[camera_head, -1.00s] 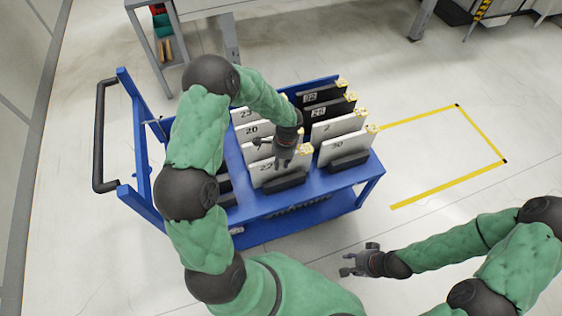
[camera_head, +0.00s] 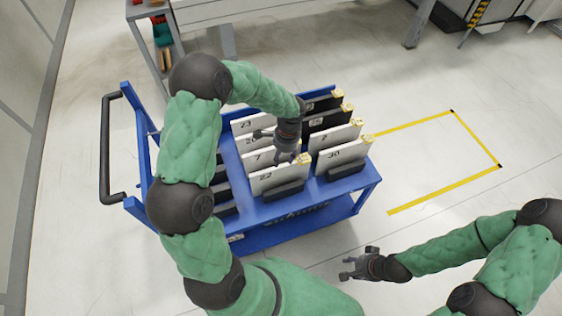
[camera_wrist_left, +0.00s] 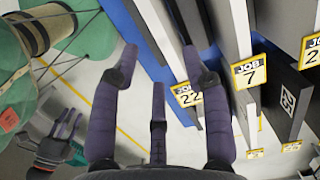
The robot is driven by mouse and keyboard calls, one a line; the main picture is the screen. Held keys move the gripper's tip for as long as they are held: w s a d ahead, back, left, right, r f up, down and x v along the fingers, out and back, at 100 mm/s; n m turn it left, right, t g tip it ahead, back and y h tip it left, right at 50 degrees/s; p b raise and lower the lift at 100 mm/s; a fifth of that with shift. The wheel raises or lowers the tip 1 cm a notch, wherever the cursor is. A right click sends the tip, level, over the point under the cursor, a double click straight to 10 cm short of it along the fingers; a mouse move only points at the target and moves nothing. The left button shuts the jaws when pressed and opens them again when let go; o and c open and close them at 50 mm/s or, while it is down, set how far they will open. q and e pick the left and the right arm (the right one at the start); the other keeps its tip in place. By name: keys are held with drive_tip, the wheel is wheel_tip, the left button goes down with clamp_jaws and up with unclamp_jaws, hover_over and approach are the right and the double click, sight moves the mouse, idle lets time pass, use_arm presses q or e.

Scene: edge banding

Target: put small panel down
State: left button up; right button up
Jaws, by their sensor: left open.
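The small white panel numbered 22 (camera_head: 264,184) stands upright in a dark holder at the near side of the blue cart. Its yellow JOB 22 tag (camera_wrist_left: 187,95) shows in the left wrist view. My left gripper (camera_head: 286,152) is open just above and behind panel 22, near panel 7 (camera_head: 258,158). In the left wrist view its spread fingers (camera_wrist_left: 163,78) are around the upper tag end of panel 22; whether they touch it I cannot tell. My right gripper (camera_head: 356,266) is open and empty, to the right of the cart's near edge.
The blue cart (camera_head: 340,190) carries several upright white and black panels in rows, with panel 30 (camera_head: 340,154) close on the right. A black handle (camera_head: 108,150) is on the cart's left. A yellow floor outline (camera_head: 445,195) lies right of the cart on clear floor.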

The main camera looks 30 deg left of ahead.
use_arm(q)
drive_tip(key=shift+d+r+p, duration=0.2)
drive_tip(key=shift+r+p, duration=0.1)
drive_tip(key=shift+r, duration=0.9)
drive_tip(key=s+d+f+n+t+h, duration=0.1)
drive_tip(key=s+d+f+n+h, duration=0.3)
drive_tip(key=s+d+f+n, duration=0.6)
drive_tip(key=s+d+f, duration=0.6)
drive_tip(key=s+d, duration=0.1)
drive_tip(key=s, duration=0.1)
drive_tip(key=shift+f+n+h, duration=0.3)
drive_tip(key=shift+f+h, duration=0.1)
